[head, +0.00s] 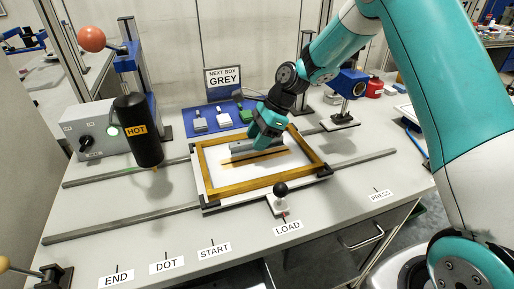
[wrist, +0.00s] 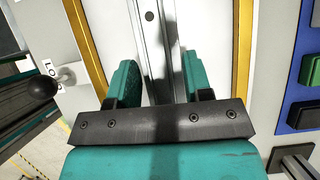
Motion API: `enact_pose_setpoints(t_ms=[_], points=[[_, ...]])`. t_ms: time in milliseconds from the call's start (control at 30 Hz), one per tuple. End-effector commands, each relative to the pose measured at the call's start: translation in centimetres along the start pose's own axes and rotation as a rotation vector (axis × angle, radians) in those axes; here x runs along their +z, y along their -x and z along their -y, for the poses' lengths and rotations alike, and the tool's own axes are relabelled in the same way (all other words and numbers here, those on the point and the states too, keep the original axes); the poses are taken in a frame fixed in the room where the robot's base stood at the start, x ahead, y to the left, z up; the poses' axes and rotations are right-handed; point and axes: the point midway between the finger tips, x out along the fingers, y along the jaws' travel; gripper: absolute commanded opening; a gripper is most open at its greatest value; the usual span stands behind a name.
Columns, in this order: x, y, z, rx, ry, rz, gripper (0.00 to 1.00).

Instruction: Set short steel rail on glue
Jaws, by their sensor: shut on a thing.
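The short steel rail (head: 243,146) is a grey metal bar with dark holes. My gripper (head: 266,138) is shut on it, above the white board (head: 221,176) inside the wooden frame (head: 215,194). In the wrist view the rail (wrist: 153,40) runs between the two teal fingers of my gripper (wrist: 160,85). A thin brown strip (head: 256,158) lies on the board just in front of the rail. Whether the rail touches the board, I cannot tell. I cannot make out glue beneath the rail.
A black HOT cylinder (head: 138,130) hangs to the left of the frame. A black-knobbed lever (head: 281,190) stands at the LOAD label. Grey and green blocks sit on a blue mat (head: 208,128) behind. A blue press (head: 349,83) stands at the back right.

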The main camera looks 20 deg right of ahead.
Motion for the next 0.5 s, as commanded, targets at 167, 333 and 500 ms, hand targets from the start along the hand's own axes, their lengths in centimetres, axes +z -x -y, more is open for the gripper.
enact_pose_setpoints(t_ms=[167, 333, 500], points=[[-1.4, -2.5, -0.1, 0.004, -0.003, 0.0, 0.21], [-1.8, -3.2, 0.0, 0.0, -0.001, 0.0, 0.21], [-1.8, -3.2, 0.0, 0.001, -0.001, 0.0, 0.21]])
